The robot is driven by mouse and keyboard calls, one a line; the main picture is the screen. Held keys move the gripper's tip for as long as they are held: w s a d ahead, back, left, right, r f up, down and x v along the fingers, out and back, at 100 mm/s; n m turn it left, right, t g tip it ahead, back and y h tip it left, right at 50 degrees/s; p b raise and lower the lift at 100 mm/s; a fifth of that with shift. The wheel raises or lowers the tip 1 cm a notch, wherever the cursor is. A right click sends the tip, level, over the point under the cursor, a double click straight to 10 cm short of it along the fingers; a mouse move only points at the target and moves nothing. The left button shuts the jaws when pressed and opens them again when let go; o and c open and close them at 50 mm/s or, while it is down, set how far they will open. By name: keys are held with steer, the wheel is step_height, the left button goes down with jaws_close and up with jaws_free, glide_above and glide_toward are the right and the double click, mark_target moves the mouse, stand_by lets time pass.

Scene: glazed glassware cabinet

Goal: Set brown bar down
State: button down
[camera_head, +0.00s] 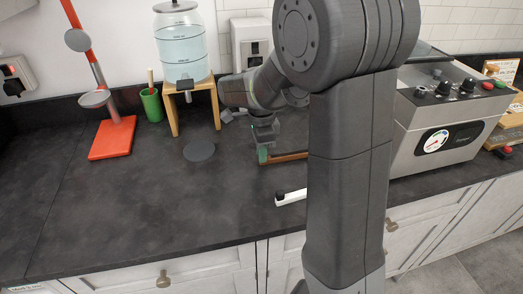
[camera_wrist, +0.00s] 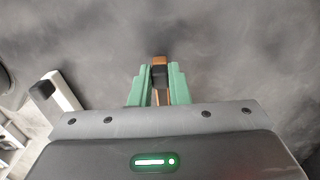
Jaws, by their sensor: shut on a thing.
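My gripper (camera_head: 263,155) is over the dark countertop, right of the round dark disc, with its green fingers pointing down. It is shut on the brown bar (camera_head: 289,157), which runs out to the right and passes behind my arm. In the wrist view, the green fingers (camera_wrist: 159,85) close around a dark block, with the brown end of the bar (camera_wrist: 159,60) showing just beyond it. I cannot tell whether the bar touches the countertop (camera_head: 130,215). Its far end is hidden by my arm.
A white bar with a dark end (camera_head: 290,197) lies near the counter's front edge. A wooden stand (camera_head: 174,115) with a water jar (camera_head: 184,48), a green cup (camera_head: 152,105) and a red-based stand (camera_head: 112,138) are behind left. A grey machine (camera_head: 440,125) stands right. The front-left counter is clear.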

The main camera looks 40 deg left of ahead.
steer(key=c, duration=1.4)
jaws_free()
steer(key=shift+f, duration=0.1)
steer(key=shift+o, duration=0.2)
step_height(320, 180, up, 12)
